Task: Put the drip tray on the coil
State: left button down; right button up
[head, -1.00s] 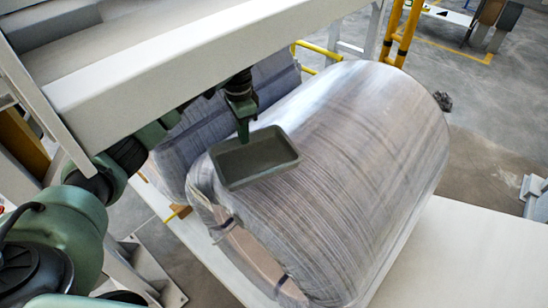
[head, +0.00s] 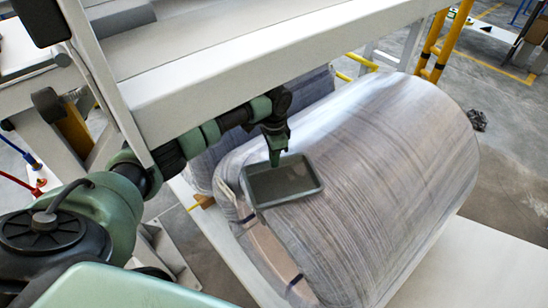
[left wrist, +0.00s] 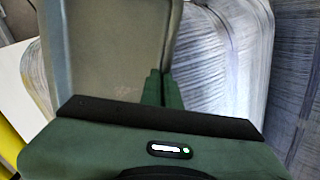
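The drip tray (head: 284,183) is a small grey-green rectangular tray with a raised rim. In the head view it appears at the upper left end of the large wrapped coil (head: 390,170); I cannot tell whether it touches the coil. My left gripper (head: 277,158) is at the tray's far rim, with its fingers pointing down and the rim between them. In the left wrist view the tray (left wrist: 105,50) fills the left of the picture, and the fingers (left wrist: 160,88) are closed at its edge. My right gripper is not in view.
A white beam (head: 270,70) runs across above my left arm. A second wrapped coil (head: 205,155) is behind the first. Yellow posts (head: 445,45) stand at the back. The pale platform surface (head: 450,265) at lower right is clear.

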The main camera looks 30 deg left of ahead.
pick_arm(q)
jog(key=shift+w+f, duration=0.1)
jog(key=shift+f, duration=0.1)
jog(key=c, duration=1.7)
grip_release()
jog(key=shift+r, duration=0.15)
jog(key=shift+r+b, duration=1.75)
jog(key=shift+r, duration=4.3)
